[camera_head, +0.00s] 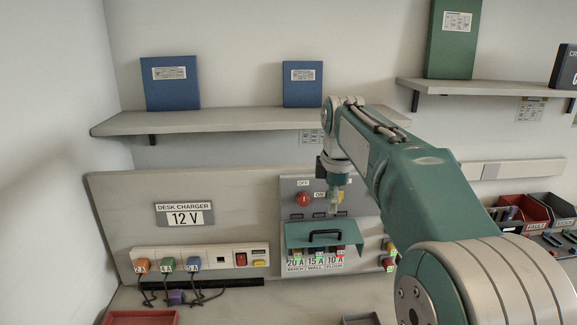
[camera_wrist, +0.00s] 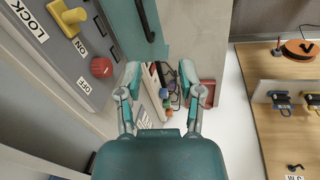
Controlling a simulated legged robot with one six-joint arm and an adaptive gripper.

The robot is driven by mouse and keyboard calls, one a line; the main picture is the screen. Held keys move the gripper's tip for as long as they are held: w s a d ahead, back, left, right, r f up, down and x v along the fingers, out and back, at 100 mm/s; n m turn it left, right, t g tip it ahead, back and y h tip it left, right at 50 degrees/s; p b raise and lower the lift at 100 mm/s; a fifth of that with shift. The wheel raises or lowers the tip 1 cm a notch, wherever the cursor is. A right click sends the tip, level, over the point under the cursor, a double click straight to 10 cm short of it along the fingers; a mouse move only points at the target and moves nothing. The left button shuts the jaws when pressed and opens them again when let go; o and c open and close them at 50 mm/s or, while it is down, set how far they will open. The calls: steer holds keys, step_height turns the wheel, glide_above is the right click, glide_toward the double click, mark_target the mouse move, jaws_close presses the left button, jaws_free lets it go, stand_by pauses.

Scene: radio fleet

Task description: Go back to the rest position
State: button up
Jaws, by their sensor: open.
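My gripper (camera_wrist: 162,88) is open and empty in the wrist view, its two fingers spread apart. In the head view my gripper (camera_head: 336,201) hangs in front of the grey switch panel, above the green cover with a black handle (camera_head: 324,236). The red knob (camera_wrist: 102,67) and the yellow LOCK switch (camera_wrist: 68,18) lie left of the fingers in the wrist view. The red knob (camera_head: 303,199) also shows in the head view, just left of my gripper. I cannot tell whether the fingers touch the panel.
A power strip (camera_head: 200,260) with coloured plugs sits left below a 12 V sign (camera_head: 185,215). A shelf (camera_head: 220,122) with blue binders runs above. Red and grey bins (camera_head: 530,212) stand at right. Wooden surfaces (camera_wrist: 275,95) with devices show at the wrist view's right.

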steer(key=s+f+m+t, duration=0.15)
steer(key=s+m, duration=0.65)
steer(key=s, duration=0.9)
steer(key=s+f+m+t, duration=0.1)
steer(key=s+f+m, duration=0.7)
steer(key=s, duration=0.4)
steer(key=shift+s+d+f+t, duration=0.2)
steer(key=shift+s+f+t, duration=0.15)
